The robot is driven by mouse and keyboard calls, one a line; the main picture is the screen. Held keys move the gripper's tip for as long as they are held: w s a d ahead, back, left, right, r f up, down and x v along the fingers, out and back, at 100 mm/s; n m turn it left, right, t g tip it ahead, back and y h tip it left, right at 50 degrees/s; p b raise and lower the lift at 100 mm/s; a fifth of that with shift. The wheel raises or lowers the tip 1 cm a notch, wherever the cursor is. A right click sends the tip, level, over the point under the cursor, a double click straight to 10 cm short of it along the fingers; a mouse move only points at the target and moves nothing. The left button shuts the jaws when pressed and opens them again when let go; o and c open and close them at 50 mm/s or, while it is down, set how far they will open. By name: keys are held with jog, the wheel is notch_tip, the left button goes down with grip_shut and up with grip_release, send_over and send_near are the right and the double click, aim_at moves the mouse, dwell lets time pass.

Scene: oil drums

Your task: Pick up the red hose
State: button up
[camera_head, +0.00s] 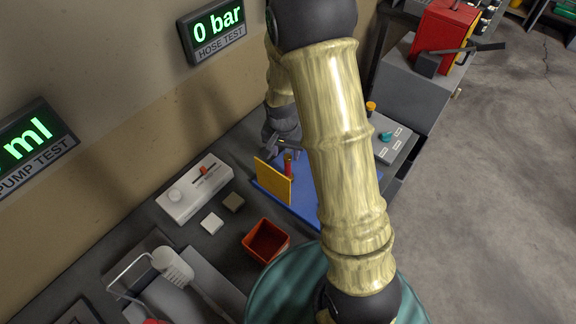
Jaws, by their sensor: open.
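My arm crosses the middle of the view and hides part of the bench. My gripper (284,149) is at the far side of the arm, above a blue mat (270,187); its jaws are open. A small upright red piece (288,167) stands just below the gripper, beside a yellow panel (273,182). It may be the red hose, but it is too small and partly covered to be sure. I cannot tell whether the gripper touches it.
A red open box (265,241), small blocks (212,222) and a white switch box (195,190) lie left of the mat. A grey box with knobs (394,143) is right of my arm. A red machine (444,40) stands behind. Wall displays hang left.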

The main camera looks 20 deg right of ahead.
aim_at(288, 157)
jog(key=shift+d+f, duration=0.1)
jog(key=shift+f, duration=0.25)
jog(key=shift+f, duration=0.1)
jog(key=shift+w+d+f+p, duration=0.1)
jog(key=shift+d+f+p, duration=0.1)
jog(key=shift+f+p, duration=0.45)
jog(key=shift+w+d+f+p, duration=0.15)
jog(key=shift+f+p, duration=0.1)
jog(key=shift+f, duration=0.65)
jog(key=shift+w+f+p, duration=0.1)
jog(key=shift+f+p, duration=0.15)
jog(key=shift+f, duration=0.65)
grip_shut()
